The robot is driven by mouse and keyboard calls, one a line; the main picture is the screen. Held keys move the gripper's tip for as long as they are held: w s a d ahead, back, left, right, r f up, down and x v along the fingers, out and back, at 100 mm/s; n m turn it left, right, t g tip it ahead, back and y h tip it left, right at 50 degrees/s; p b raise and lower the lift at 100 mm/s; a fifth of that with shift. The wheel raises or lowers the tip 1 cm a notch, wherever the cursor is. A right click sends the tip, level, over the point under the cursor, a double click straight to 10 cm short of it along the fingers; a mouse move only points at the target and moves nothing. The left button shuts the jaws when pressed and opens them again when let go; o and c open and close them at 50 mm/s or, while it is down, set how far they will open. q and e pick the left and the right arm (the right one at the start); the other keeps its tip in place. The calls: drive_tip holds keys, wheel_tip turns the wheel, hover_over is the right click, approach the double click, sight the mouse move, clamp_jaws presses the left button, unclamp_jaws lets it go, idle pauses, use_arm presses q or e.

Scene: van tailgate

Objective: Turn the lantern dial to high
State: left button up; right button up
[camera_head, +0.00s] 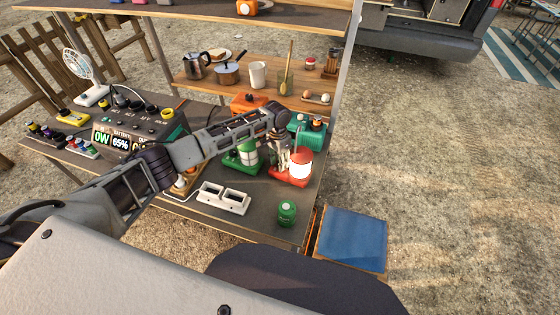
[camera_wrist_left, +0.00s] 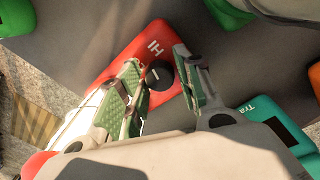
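The lantern, with a red base (camera_head: 288,181) and a bright white globe (camera_head: 300,163), stands near the right end of the table. In the left wrist view its red base (camera_wrist_left: 118,58) carries white letters "HI" and a round black dial (camera_wrist_left: 161,76). A small light mark shows on the dial, but its exact setting is hard to read. My left gripper (camera_wrist_left: 163,92) reaches down over the base with its two green-padded fingers apart, one on each side of the dial. Whether a pad touches the dial is unclear. In the head view the left gripper (camera_head: 281,152) partly hides the base. My right gripper is out of view.
A green lantern (camera_head: 247,152) stands close left of the red one, and a teal box (camera_head: 303,135) is close behind. A white double-socket block (camera_head: 222,198) and a green canister (camera_head: 287,213) are in front. A shelf with kitchenware (camera_head: 266,92) rises behind.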

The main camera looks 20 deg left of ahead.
use_arm(q)
wheel_tip(320, 180, up, 12)
drive_tip(key=shift+w+a, duration=0.25)
drive_tip(key=shift+a, duration=0.1)
idle(0.7)
